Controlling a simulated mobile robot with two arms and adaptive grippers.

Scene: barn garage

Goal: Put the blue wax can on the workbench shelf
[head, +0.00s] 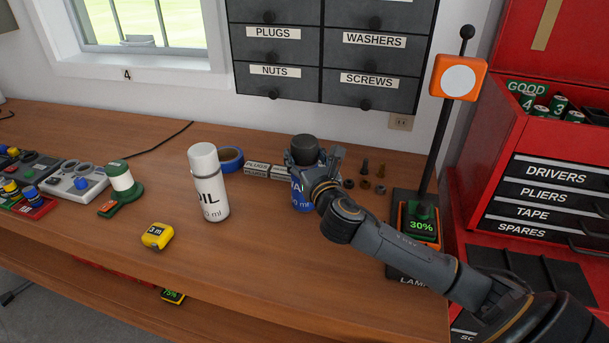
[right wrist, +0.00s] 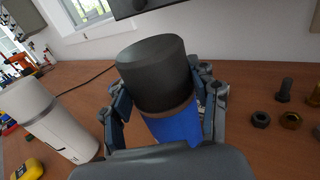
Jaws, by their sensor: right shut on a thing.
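The blue wax can (head: 301,195), with a black cap, stands on the workbench top (head: 270,262). My right gripper (head: 315,168) is shut on it, and my arm hides part of its label. In the right wrist view the blue wax can (right wrist: 176,128) sits between the two fingers of my right gripper (right wrist: 165,108), with its dark cap rising above them. The workbench's lower shelf (head: 200,312) shows below the front edge of the top. My left gripper is not in view.
A white oil can (head: 210,190) stands left of the wax can. A yellow tape measure (head: 157,236), blue tape roll (head: 230,158) and several nuts and bolts (head: 372,180) lie nearby. A lamp (head: 420,222) and red tool chest (head: 545,150) stand at right. Front-middle bench is clear.

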